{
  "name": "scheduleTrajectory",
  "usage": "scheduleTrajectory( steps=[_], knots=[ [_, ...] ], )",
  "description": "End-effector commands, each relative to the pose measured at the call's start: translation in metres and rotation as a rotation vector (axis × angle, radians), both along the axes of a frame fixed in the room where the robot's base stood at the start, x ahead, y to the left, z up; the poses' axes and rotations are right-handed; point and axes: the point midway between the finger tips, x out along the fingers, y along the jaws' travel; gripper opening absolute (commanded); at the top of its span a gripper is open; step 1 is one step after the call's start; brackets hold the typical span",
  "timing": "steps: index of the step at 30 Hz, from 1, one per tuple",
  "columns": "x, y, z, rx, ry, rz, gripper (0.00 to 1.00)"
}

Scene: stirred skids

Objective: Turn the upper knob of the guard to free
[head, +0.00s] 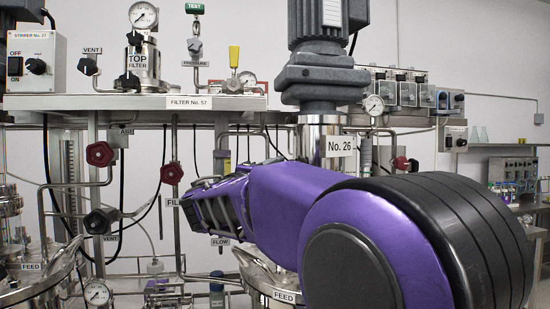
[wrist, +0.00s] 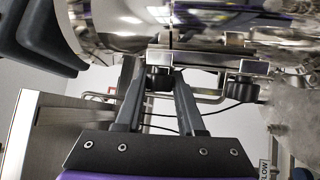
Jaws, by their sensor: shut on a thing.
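In the wrist view the picture is turned, with the motor end towards the left. My gripper (wrist: 158,85) has its two grey fingers on either side of a black knob, the upper knob (wrist: 158,77) of the guard, and is shut on it. A second black knob (wrist: 240,90) sits to the right, on the same shiny metal guard (wrist: 200,58), apart from the fingers. How far the held knob is turned cannot be told. In the head view my purple arm hides the gripper and both knobs. The steel housing marked No. 26 (head: 320,128) stands above the arm.
The grey motor (head: 322,75) rises above the housing. A shelf marked Filter No. 57 (head: 150,101) runs left, with gauges, valves and a stirrer switch box (head: 36,62). Dark red valve knobs (head: 100,154) and pipes stand below it. Feed vessels are lower down.

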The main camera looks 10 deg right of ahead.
Motion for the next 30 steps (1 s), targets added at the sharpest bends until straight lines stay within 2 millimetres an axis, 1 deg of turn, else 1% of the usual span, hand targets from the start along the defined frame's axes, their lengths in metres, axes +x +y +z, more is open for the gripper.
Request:
scheduleTrajectory(
  steps=[1,18,24,30],
  knots=[
    [-0.0003,0.001,0.0085,0.018,0.041,0.003,0.0],
    [0.001,0.0006,0.0023,0.195,0.518,0.001,0.0],
    [0.001,0.0003,0.001,0.235,0.636,0.001,0.0],
    [0.0005,0.0002,0.0006,0.259,0.71,0.0,0.0]
  ],
)
